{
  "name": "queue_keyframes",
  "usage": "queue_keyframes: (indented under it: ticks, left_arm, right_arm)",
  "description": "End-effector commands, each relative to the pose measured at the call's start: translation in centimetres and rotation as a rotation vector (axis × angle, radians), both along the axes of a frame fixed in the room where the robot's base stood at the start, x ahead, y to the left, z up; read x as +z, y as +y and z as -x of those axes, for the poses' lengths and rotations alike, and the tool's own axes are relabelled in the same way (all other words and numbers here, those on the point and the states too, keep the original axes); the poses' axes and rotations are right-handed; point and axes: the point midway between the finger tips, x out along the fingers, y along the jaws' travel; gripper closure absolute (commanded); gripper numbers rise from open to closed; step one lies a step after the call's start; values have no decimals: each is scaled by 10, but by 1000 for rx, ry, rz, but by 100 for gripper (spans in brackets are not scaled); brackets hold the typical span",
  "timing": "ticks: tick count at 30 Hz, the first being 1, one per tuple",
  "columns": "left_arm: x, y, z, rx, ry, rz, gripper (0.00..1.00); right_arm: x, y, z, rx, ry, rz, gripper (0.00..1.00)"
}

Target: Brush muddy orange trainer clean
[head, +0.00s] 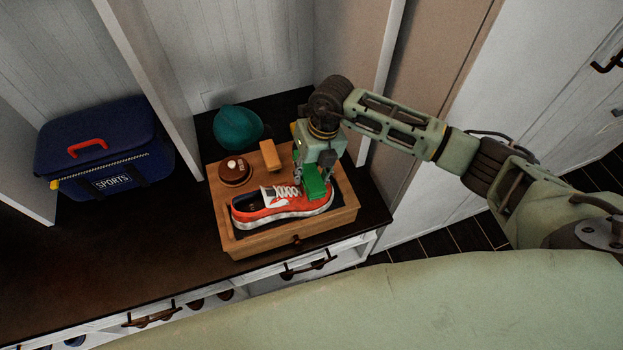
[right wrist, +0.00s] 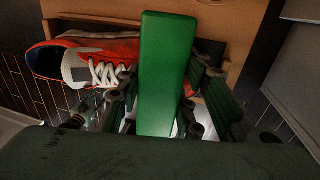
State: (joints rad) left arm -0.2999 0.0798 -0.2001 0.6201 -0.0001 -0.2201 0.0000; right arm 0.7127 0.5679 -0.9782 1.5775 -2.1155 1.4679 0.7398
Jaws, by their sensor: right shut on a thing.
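The orange trainer (head: 275,208) with a white sole and white laces lies in a wooden tray (head: 235,243) on the dark bench top. Its toe points right, under my right gripper (head: 314,180). It also shows in the right wrist view (right wrist: 95,62), partly hidden by the green block. My right gripper is shut on a green brush (right wrist: 165,70), whose green back also shows in the head view (head: 315,187). The brush is over the toe end. Its bristles are hidden, and I cannot tell if they touch the shoe. My left gripper is not in view.
A round brown tin (head: 235,172) and a tan block (head: 270,154) are at the tray's back. A teal cap-like thing (head: 237,127) lies behind the tray. A blue sports bag (head: 103,150) stands at left beyond a white divider. The bench at front left is bare.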

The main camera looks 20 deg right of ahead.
Motion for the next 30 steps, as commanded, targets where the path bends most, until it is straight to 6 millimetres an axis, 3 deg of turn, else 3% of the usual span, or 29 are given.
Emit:
queue_keyframes:
  ticks: [23,30]
  left_arm:
    - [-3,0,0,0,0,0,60]
    - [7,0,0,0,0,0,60]
  right_arm:
    - [-2,0,-2,0,0,0,88]
    - [1,0,10,1,2,1,88]
